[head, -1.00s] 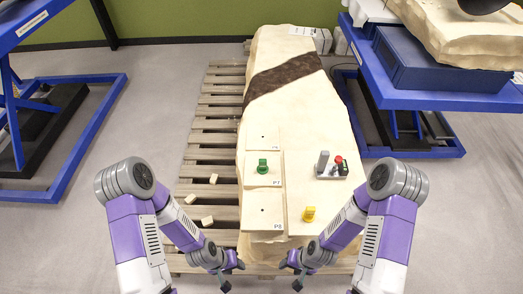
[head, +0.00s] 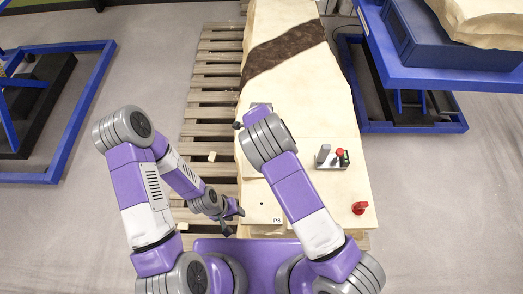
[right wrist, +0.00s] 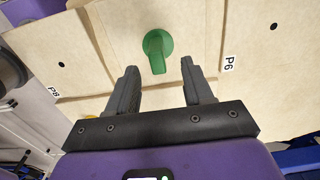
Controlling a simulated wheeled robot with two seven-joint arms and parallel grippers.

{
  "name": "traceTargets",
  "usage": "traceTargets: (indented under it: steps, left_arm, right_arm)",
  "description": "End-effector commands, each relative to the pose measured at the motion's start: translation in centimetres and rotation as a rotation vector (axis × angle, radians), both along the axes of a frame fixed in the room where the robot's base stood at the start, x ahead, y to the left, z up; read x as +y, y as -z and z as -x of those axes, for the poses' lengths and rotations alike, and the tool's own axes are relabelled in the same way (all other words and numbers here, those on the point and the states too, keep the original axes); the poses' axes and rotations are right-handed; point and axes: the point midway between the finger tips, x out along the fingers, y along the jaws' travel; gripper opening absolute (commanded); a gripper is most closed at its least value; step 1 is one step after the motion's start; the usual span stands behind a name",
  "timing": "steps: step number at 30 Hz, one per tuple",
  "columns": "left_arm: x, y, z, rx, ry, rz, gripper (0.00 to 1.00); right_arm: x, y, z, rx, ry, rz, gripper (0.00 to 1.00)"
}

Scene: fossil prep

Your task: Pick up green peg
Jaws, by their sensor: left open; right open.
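The green peg (right wrist: 157,45) stands in a pale board in the right wrist view, its handle pointing toward my gripper. My right gripper (right wrist: 160,80) is open, with the peg ahead of and between its fingertips; I see no grip on it. In the head view my right forearm and wrist hide the green peg. My left gripper (head: 234,221) is open and empty, low over the left edge of the front board.
A board hole (right wrist: 62,65) is empty. The wooden pallet (head: 205,110) lies left.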

Motion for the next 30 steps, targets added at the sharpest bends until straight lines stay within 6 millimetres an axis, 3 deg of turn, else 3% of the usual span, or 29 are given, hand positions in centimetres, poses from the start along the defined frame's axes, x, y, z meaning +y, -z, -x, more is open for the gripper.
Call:
traceTargets:
  steps: [15,23,24,30]
  left_arm:
    - [0.0,1.0,0.0,0.0,0.0,0.0,0.43]
    - [0.0,1.0,0.0,-0.001,0.0,0.0,0.43]
    - [0.0,1.0,0.0,-0.001,0.0,0.0,0.43]
    - [0.0,1.0,0.0,-0.001,0.0,0.0,0.43]
  right_arm:
    - [-0.1,6.6,0.0,0.001,0.0,0.001,0.51]
    - [-0.1,7.0,0.1,0.001,0.0,0.0,0.51]
    - [-0.1,7.0,0.1,0.001,0.0,0.0,0.5]
    - [-0.1,6.9,0.1,0.001,-0.001,0.0,0.19]
